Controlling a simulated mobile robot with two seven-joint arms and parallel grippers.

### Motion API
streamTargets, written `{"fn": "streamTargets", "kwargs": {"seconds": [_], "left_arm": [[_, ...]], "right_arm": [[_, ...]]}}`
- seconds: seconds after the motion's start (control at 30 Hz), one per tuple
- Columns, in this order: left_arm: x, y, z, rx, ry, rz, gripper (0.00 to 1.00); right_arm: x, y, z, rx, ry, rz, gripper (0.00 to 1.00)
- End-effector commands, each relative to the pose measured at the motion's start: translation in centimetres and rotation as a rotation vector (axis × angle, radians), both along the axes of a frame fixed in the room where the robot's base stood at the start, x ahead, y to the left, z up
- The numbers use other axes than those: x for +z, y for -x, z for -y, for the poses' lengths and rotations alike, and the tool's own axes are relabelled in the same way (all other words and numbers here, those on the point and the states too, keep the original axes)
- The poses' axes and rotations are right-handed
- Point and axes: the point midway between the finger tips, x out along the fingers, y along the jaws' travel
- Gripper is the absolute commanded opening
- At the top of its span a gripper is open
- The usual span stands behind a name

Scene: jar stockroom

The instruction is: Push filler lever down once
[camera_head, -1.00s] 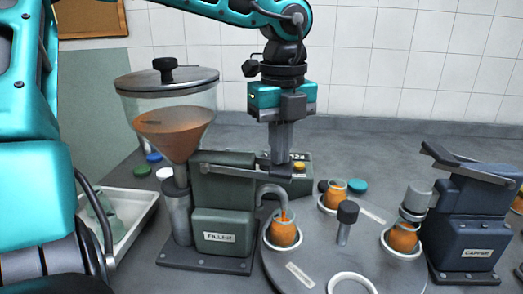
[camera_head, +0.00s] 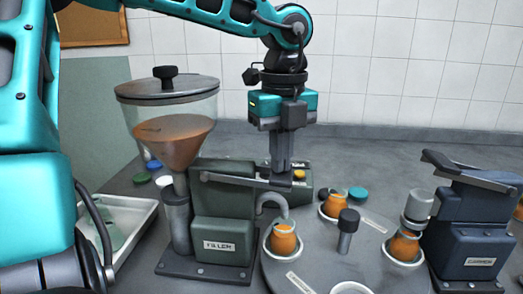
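The dark green filler (camera_head: 223,222) stands left of centre under a clear hopper (camera_head: 175,135) of orange contents. Its grey lever (camera_head: 240,181) runs across its top to the right, close to level. My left gripper (camera_head: 280,169) points straight down at the lever's right part, its fingers together and holding nothing. The fingertips meet the lever in the picture; whether they touch it I cannot tell. An orange-filled jar (camera_head: 284,242) stands on the turntable below the curved spout (camera_head: 268,202). No stream shows clearly at the spout. My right gripper is not in view.
The grey turntable (camera_head: 325,262) carries other orange jars at the back (camera_head: 340,206) and under the dark capper (camera_head: 470,225), around a central knob (camera_head: 348,222). Coloured lids (camera_head: 358,193) lie behind. A white tray (camera_head: 135,215) is at left.

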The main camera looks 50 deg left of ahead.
Motion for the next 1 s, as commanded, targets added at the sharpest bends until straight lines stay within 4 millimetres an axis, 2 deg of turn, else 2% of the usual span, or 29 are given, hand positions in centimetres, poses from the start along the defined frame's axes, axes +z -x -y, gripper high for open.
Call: {"fn": "streamTargets", "kwargs": {"seconds": [0.63,1.0], "left_arm": [[4.9,0.0,0.0,0.000,-0.001,0.001,0.00],[5.3,0.0,0.0,0.000,-0.001,0.001,0.00]], "right_arm": [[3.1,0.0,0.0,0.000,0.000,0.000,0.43],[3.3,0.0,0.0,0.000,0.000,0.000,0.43]]}}
